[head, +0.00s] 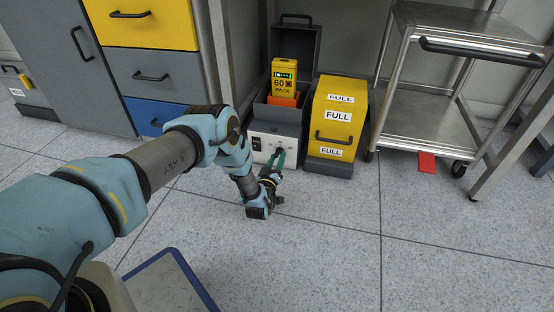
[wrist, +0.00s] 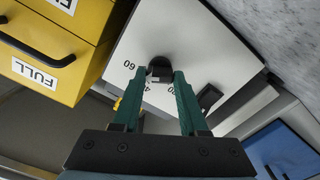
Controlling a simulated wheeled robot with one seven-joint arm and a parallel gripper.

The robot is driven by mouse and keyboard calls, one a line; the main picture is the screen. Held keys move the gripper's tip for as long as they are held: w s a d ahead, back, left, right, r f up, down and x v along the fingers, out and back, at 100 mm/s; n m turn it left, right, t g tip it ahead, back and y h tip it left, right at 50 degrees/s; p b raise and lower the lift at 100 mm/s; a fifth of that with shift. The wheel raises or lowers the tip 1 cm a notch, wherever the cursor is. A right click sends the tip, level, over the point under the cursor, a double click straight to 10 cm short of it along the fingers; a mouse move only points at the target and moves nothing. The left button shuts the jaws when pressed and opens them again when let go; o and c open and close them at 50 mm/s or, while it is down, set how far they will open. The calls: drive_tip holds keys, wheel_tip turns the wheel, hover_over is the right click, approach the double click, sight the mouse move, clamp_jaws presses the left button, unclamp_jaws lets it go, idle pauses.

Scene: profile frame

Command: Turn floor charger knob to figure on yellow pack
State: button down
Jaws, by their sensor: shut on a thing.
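The yellow pack (head: 283,78) reads "60 PACK" under a row of green lights. It stands in an orange holder (head: 283,99) in the open grey charger box. The charger's white front panel (head: 259,141) faces out near the floor; it also shows in the wrist view (wrist: 195,35). A black knob (wrist: 159,66) sits on this panel, with 60, 40 and 20 printed around it, partly hidden. My gripper (head: 279,156) is at the panel, and in the wrist view its green fingers (wrist: 160,76) are shut on the knob. I cannot tell which figure the knob points to.
A black switch (wrist: 208,97) is beside the right finger. A yellow box marked FULL (head: 337,116) stands close to the charger's right. A steel trolley (head: 425,110) is further right, drawers (head: 150,73) are left.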

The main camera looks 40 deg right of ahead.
drive_tip(key=shift+c, duration=2.2)
unclamp_jaws()
drive_tip(key=shift+a, duration=0.1)
drive_tip(key=p+v, duration=0.4)
drive_tip(key=v, duration=0.6)
drive_tip(key=shift+s+a+f, duration=0.1)
drive_tip(key=shift+s+a, duration=0.05)
drive_tip(key=shift+a, duration=0.15)
